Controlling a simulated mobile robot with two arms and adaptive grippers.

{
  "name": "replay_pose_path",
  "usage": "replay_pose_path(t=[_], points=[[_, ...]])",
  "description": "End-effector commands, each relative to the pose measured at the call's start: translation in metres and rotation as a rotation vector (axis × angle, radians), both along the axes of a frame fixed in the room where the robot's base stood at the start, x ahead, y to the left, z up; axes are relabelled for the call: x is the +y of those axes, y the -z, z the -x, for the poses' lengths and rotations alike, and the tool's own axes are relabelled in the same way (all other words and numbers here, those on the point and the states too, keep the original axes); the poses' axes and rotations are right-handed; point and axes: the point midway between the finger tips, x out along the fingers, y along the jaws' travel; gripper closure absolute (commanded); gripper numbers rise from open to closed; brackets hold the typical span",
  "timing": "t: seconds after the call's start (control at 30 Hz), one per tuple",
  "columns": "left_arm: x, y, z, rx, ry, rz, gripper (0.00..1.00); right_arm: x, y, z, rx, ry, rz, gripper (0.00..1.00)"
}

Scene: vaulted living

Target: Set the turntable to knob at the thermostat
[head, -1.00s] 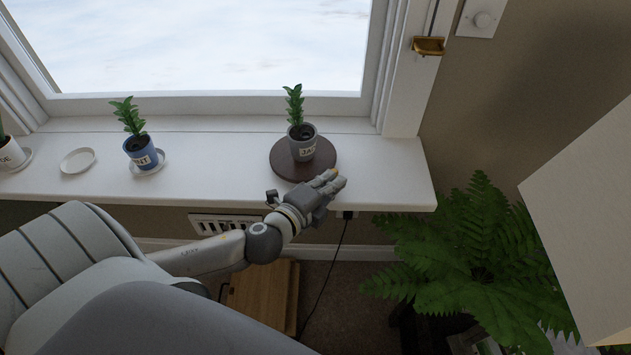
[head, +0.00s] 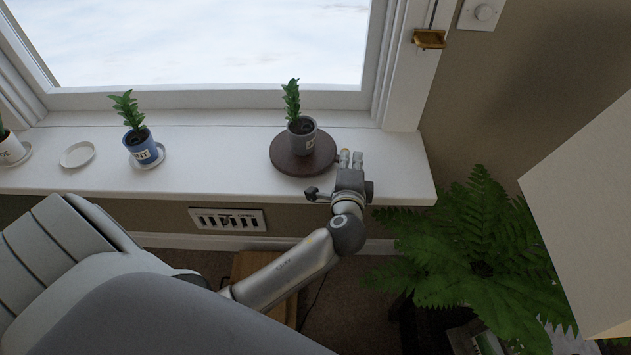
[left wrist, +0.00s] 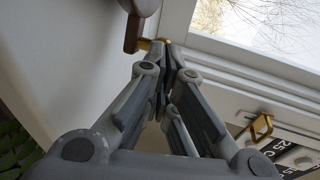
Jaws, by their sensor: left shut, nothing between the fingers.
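The turntable (head: 284,162) is a dark brown disc on the white windowsill. A grey pot (head: 299,143) with a leafy plant and a partly readable label stands on it. A small brass-coloured knob (left wrist: 146,43) shows beside the dark turntable edge (left wrist: 132,32) in the left wrist view, close to my fingertips. My left gripper (head: 351,158) is shut and empty, just right of the turntable's rim; whether it touches the knob I cannot tell. The thermostat (head: 484,13) is a white plate with a round dial on the wall, upper right. My right gripper is not in view.
A blue pot (head: 140,148) on a saucer, an empty saucer (head: 77,155) and a white pot (head: 10,148) stand left on the sill. A brass fitting (head: 429,39) is on the window frame. A large fern (head: 470,255) and a pale lampshade (head: 590,220) fill the right.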

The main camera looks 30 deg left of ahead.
Motion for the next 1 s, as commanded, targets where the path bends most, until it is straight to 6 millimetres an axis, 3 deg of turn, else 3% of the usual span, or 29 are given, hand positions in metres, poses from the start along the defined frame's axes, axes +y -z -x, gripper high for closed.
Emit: replay_pose_path(t=[0.4, 1.0], points=[[0.002, 0.001, -0.024, -0.001, -0.177, 0.003, 1.0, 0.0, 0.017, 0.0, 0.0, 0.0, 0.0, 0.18], [0.006, 0.0, -0.034, 0.0, -0.264, 0.0, 1.0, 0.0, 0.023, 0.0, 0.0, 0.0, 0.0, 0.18]])
